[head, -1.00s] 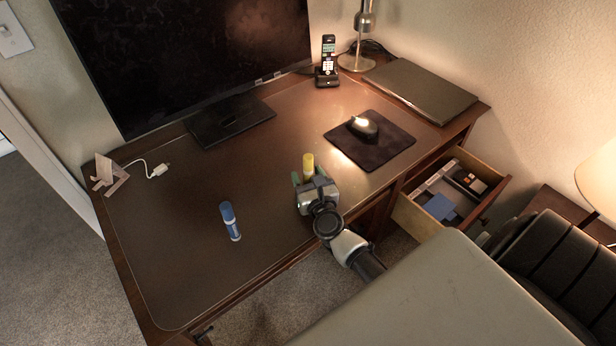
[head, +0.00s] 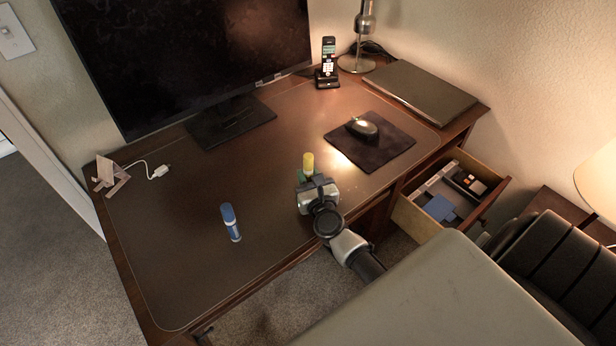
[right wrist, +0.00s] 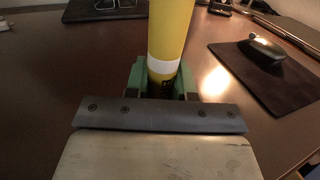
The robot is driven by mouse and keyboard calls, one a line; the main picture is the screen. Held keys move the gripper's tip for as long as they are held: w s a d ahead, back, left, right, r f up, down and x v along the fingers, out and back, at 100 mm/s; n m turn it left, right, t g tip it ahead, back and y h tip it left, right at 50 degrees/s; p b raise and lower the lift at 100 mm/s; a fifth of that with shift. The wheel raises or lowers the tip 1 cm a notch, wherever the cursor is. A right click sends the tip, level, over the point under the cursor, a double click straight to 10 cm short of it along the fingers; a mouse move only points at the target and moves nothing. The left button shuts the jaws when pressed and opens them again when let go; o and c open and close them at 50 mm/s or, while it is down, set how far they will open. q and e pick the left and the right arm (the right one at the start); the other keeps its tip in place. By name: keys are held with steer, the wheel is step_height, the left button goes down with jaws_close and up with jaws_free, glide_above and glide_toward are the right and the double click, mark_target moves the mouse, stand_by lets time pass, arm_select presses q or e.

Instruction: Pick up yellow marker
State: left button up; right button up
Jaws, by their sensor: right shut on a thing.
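The yellow marker (head: 308,161) stands upright at the right part of the desk blotter in the head view. In the right wrist view the marker (right wrist: 168,40) is yellow with a white band and rises between the green fingers. My right gripper (head: 305,175) is shut on the marker; its fingertips (right wrist: 160,80) are on either side of the marker's lower part. The marker's bottom end is hidden by the gripper, so I cannot tell whether it touches the blotter. My left gripper is not in view.
A blue marker (head: 231,222) stands on the blotter (head: 170,250) to the left. A mouse (head: 362,127) lies on a dark pad (head: 385,150) to the right. The monitor (head: 190,60) is behind. An open drawer (head: 447,197) juts out at right. The blotter's middle is clear.

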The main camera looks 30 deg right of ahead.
mark_target(310, 171)
step_height(310, 171, up, 4)
steer(key=shift+f+p, duration=0.1)
steer(key=shift+p, duration=1)
arm_select(q)
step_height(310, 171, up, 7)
steer(key=p, duration=0.4)
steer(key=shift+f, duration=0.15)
arm_select(e)
steer(key=s+d+r, duration=0.6)
steer(key=d, duration=0.4)
steer(key=shift+r, duration=0.3)
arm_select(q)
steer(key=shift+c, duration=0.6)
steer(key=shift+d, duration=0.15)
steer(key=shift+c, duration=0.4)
arm_select(e)
steer(key=s+a+r+n+y, duration=0.1)
steer(key=s+a+r, duration=0.2)
steer(key=a, duration=0.4)
steer(key=s+a+r+n+y, duration=0.1)
steer(key=s+a+r+y, duration=0.1)
steer(key=a, duration=0.6)
steer(key=s+a+r+n+y, duration=0.1)
steer(key=s+a+r, duration=0.2)
steer(key=a, duration=0.5)
steer(key=shift+s+a+r+t+y, duration=0.2)
steer(key=shift+s+r+t+y, duration=0.15)
steer(key=shift+s, duration=0.15)
